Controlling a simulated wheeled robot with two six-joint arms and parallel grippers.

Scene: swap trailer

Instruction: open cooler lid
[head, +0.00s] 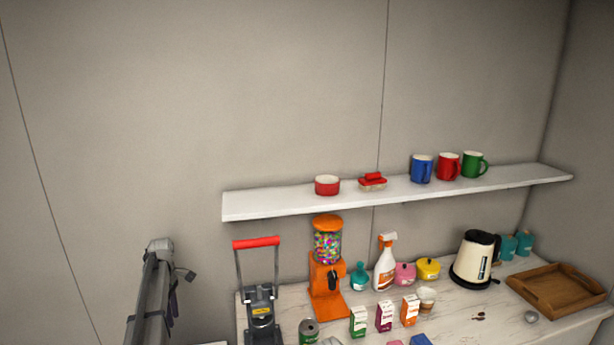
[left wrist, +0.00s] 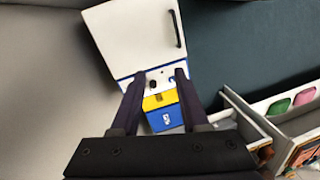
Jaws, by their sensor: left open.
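The cooler shows in the left wrist view as a white lid (left wrist: 130,38) with blue edges, at the top of the picture. A black bar handle (left wrist: 177,28) runs along its right side. I cannot tell whether the lid is raised. My left gripper (left wrist: 160,76) is open and empty, its dark fingertips overlapping the near edge of the white panel in the picture; contact cannot be told. In the head view my left arm comes up at the lower left, with the dark fingers (head: 174,300) partly hidden. The cooler is not in the head view. My right gripper is not in view.
In the left wrist view a yellow and blue box (left wrist: 162,108) lies between my fingers, and open white compartments (left wrist: 245,112) stand right. In the head view a counter (head: 460,318) holds a candy dispenser (head: 327,275), kettle (head: 474,258) and wooden tray (head: 556,288). A shelf (head: 270,203) hangs above.

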